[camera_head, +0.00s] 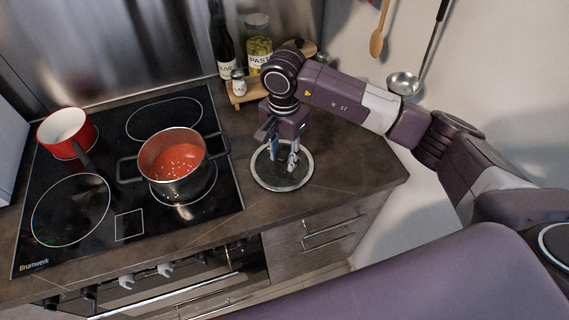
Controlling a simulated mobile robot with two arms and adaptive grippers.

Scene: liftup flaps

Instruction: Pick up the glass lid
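The glass lid (268,178) is a round, dark see-through disc with a pale metal rim. It lies on the dark countertop to the right of the stove. My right gripper (283,161) points down over the middle of the lid. Its two fingers stand a little apart, with the tips close to the glass. The fingers hide the lid's knob, so I cannot tell whether they press on it. My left gripper is not in view.
A steel pot (186,181) of red soup and a red saucepan (67,133) stand on the black stove (130,196). A bottle (222,50), a pasta jar (258,48) and a small shaker (238,84) stand behind. A ladle (404,83) and wooden spoon (377,42) hang on the wall.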

